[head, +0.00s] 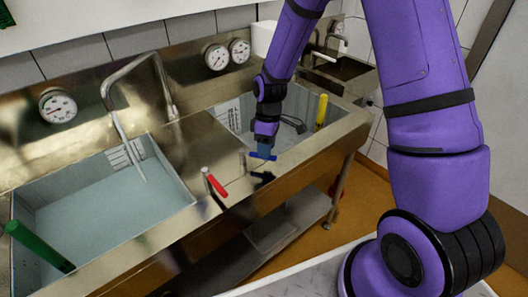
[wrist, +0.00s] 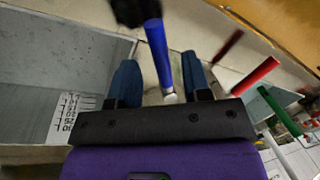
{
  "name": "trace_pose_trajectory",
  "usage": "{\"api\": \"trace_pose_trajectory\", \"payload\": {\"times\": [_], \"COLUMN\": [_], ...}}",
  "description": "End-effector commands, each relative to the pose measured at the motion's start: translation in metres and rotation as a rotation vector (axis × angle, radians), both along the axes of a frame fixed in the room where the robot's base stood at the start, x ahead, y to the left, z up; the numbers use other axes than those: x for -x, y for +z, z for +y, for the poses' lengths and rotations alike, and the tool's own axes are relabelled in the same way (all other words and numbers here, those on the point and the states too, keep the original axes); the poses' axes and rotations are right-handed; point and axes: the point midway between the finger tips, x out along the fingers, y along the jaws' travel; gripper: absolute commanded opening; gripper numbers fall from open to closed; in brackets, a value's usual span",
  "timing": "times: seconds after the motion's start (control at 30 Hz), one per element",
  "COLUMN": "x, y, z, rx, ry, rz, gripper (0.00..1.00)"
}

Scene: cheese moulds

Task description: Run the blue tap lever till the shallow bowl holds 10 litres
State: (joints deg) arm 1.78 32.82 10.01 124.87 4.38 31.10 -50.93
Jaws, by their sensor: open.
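The blue tap lever (head: 259,156) stands at the front edge of the steel counter, right of the red lever (head: 216,184). My gripper (head: 265,147) is down at the blue lever. In the wrist view the blue lever (wrist: 157,50) lies between the two open fingers, with gaps showing on both sides. The left basin (head: 98,212) holds pale water and has a level scale on its far wall. The right basin (head: 226,116) also has a scale; its floor is partly hidden by my arm. I cannot tell which one is the shallow bowl.
A curved spout (head: 108,85) hangs over the left basin. A green handle (head: 38,245) stands at that basin's front left, a yellow handle (head: 321,110) in the right basin. Round dials (head: 57,105) are on the back wall. The red lever stands close to my gripper.

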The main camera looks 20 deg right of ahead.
Motion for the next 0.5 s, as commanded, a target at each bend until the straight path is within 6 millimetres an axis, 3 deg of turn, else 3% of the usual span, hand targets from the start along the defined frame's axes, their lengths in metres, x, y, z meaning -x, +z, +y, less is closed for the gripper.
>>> {"api": "trace_pose_trajectory", "payload": {"times": [0.2,0.5], "x": [0.003,0.003], "y": [-0.017,-0.019], "z": [0.002,0.002], "rx": [0.001,0.001], "ry": [0.000,0.000], "rz": [0.001,-0.001], "gripper": [0.44,0.44]}}
